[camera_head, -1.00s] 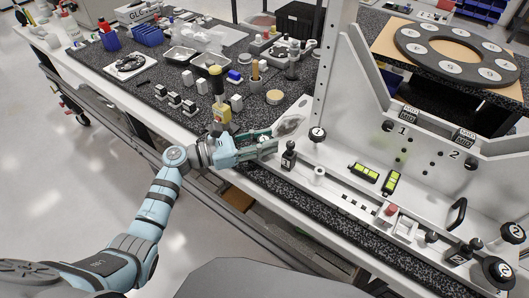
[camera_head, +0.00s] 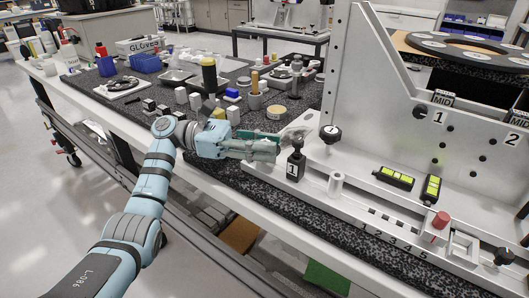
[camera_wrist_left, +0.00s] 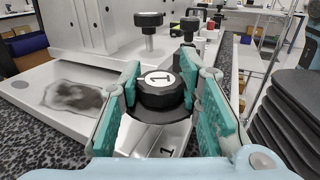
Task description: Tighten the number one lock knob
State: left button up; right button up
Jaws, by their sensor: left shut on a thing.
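The number one lock knob (camera_wrist_left: 160,92) is a round black knob with a white disc marked 1. In the left wrist view it sits between the teal fingers, above a metal surface that also bears a 1. My left gripper (camera_wrist_left: 160,96) is shut on its sides. In the head view the left gripper (camera_head: 272,148) is at the left end of the light grey fixture (camera_head: 355,205), and its fingers hide the knob. My right gripper is in neither view.
A black post on a block marked 1 (camera_head: 296,167) stands just right of the gripper. Another black knob (camera_head: 331,132) stands behind it. Two yellow-green levels (camera_head: 393,178) lie farther right. Small parts and a yellow-topped bottle (camera_head: 209,75) crowd the dark bench behind.

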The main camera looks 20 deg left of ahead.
pick_arm(q)
jog(key=o, duration=1.2)
jog(key=shift+c, duration=0.2)
jog(key=a, duration=1.2)
jog(key=shift+s, duration=0.3)
